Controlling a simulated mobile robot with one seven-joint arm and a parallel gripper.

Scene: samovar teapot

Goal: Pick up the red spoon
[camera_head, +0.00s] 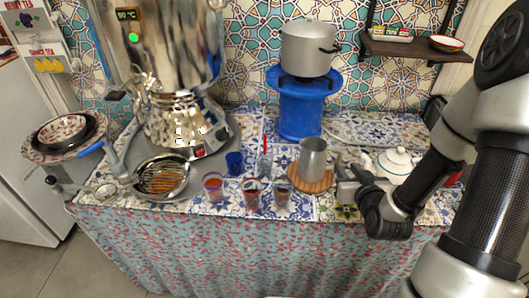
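A thin red upright thing, which looks like the red spoon (265,144), stands in a small clear glass (263,166) in the middle of the counter. Only its upper part shows clearly. My gripper (342,183) is to the right of it, low over the counter's front right part. A grey metal jug (312,158) on a round wooden board (311,182) stands between them. The fingers are small and partly blend with the tiles, so I cannot tell whether they are open or shut.
Several glasses of tea, one being a red-brown glass (252,193), line the front edge. A blue cup (234,163) is left of the spoon. The large samovar (175,105) and a blue stand (300,112) are behind. A white teapot (394,164) is beside my arm.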

